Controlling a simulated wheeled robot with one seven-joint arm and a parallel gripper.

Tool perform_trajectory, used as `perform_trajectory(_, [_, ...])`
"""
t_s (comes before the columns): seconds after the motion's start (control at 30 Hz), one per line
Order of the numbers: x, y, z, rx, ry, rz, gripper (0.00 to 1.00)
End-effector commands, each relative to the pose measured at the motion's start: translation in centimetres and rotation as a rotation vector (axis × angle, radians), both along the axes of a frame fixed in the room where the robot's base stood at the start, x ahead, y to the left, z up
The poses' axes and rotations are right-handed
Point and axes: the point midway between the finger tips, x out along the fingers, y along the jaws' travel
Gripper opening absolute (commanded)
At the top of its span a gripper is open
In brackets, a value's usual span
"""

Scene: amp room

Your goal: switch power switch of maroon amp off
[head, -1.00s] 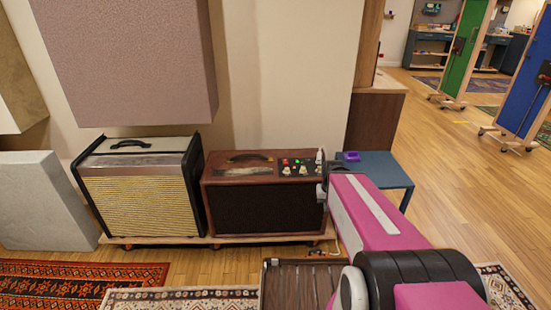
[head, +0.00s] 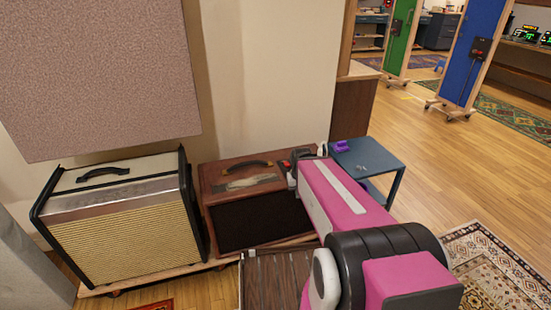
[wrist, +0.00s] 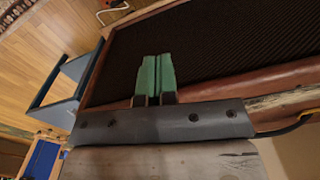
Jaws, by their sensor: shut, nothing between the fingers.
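The maroon amp (head: 216,178) stands in the middle of the head view, with a dark front grille and a handle on top. My arm covers most of the control panel at its right end; only a bit of red (head: 285,164) shows there. I cannot make out the power switch in either view. My gripper is at the amp's right end, mostly hidden by my arm in the head view. In the wrist view my gripper (wrist: 155,75) has its green fingertips together and empty, in front of the amp's dark grille (wrist: 225,45). I cannot tell whether they touch the amp.
A cream amp (head: 125,225) stands left of the maroon one, both on a low wooden platform (head: 180,275). A blue side table (head: 370,160) with a purple item (head: 342,147) stands close on the right. A slatted brown surface (head: 275,280) is in front. Open floor lies right.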

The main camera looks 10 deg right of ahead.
Motion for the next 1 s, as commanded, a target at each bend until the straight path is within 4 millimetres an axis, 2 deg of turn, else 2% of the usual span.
perform_trajectory(0.4, [0.0,0.0,0.0,0.000,0.000,-0.001,0.00])
perform_trajectory(0.53, [1.2,0.0,0.2,-0.001,0.004,-0.048,0.00])
perform_trajectory(0.67, [4.6,0.1,1.1,-0.004,0.015,-0.200,0.00])
perform_trajectory(0.77, [8.3,0.1,2.5,-0.010,0.030,-0.384,0.00])
perform_trajectory(1.0, [16.8,0.3,7.3,-0.042,0.066,-0.867,0.00])
